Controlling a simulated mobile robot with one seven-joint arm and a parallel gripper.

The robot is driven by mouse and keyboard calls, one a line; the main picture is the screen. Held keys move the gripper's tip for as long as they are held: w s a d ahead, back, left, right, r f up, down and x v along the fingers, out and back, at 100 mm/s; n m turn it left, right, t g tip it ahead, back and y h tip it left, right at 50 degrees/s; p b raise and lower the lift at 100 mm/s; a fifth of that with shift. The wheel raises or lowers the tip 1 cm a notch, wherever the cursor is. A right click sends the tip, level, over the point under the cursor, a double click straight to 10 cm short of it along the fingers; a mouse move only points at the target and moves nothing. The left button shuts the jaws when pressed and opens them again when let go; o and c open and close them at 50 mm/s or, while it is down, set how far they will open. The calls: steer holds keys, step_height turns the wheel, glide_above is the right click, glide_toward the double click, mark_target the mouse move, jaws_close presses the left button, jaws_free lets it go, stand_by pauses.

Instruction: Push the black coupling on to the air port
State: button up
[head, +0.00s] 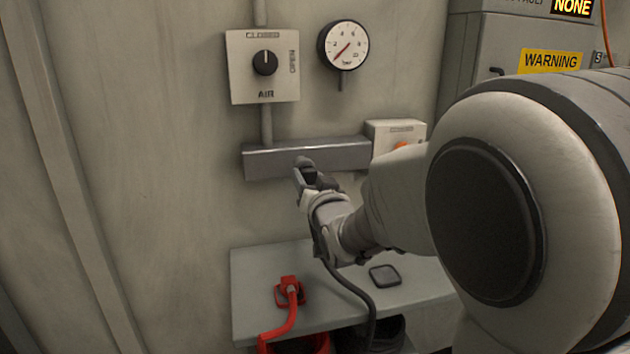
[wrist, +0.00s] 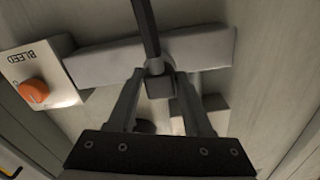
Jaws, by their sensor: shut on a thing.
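My gripper (head: 304,172) is in front of the grey manifold bar (head: 270,162) on the wall, near its lower edge in the head view. It is shut on the black coupling (wrist: 159,86), a small dark block held between the two fingers in the wrist view. A black hose (head: 350,287) runs from it and hangs down past the shelf; it also shows in the wrist view (wrist: 146,28). The coupling is very close to the bar (wrist: 205,48). The air port is hidden behind the coupling and fingers, so I cannot tell whether they touch.
A red coupling (head: 289,289) with a red hose sits on the shelf (head: 255,267) below, beside an empty dark pad (head: 385,275). Above are the AIR valve box (head: 243,85) and a gauge (head: 343,45). The bleed box (head: 384,133) with an orange knob is right of the bar.

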steer(key=shift+w, duration=0.15)
steer(key=o, duration=1.3)
steer(key=shift+o, duration=0.2)
steer(key=b+v, duration=0.5)
steer(key=v, duration=1.2)
steer(key=shift+s+d, duration=0.1)
steer(key=shift+s, duration=0.15)
